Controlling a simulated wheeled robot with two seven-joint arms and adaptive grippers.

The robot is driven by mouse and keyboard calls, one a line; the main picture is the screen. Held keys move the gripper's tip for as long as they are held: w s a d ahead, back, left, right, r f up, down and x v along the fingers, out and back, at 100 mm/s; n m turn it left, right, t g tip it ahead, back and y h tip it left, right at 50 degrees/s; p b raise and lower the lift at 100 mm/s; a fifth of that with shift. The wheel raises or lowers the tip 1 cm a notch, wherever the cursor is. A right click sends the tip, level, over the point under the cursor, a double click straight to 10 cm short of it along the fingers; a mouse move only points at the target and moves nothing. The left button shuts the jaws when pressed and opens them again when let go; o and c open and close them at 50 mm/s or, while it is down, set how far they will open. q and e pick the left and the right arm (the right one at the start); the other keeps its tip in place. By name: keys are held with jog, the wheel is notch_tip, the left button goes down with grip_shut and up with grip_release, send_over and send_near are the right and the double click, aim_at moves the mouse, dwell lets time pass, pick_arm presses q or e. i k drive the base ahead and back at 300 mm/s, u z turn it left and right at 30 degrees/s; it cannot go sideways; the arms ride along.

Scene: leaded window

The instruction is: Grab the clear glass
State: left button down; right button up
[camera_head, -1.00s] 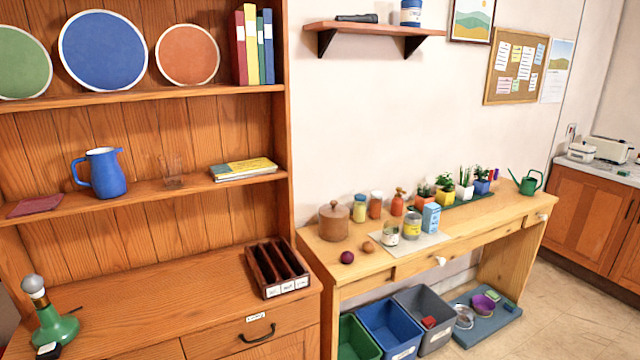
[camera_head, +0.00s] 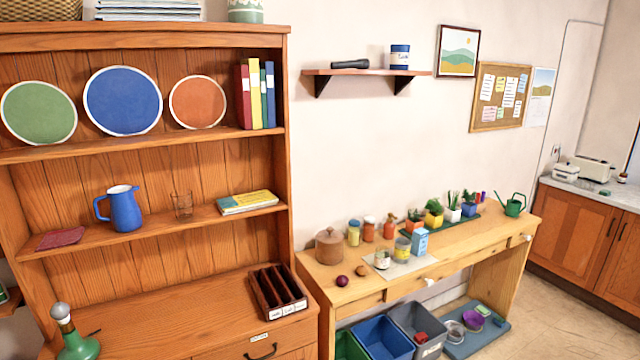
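The clear glass (camera_head: 182,204) stands upright on the middle shelf of the wooden hutch, in the left half of the head view. A blue jug (camera_head: 122,209) stands to its left and a yellow-covered book stack (camera_head: 247,202) lies to its right, with small gaps on both sides. The shelf back shows through the glass. Neither of my grippers is in view.
The shelf above the glass holds round plates (camera_head: 123,101) and upright binders (camera_head: 257,95). A dark red cloth (camera_head: 61,238) lies at the shelf's left. Below, the hutch counter holds a dark divided tray (camera_head: 277,291) and a green bottle-like object (camera_head: 75,338).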

aim_at(182, 199)
jog(key=u, duration=0.25)
jog(key=i, duration=0.25)
jog(key=u, duration=1)
jog(key=i, duration=0.6)
jog(key=u, duration=0.4)
jog(key=i, duration=0.75)
jog(key=z, duration=0.3)
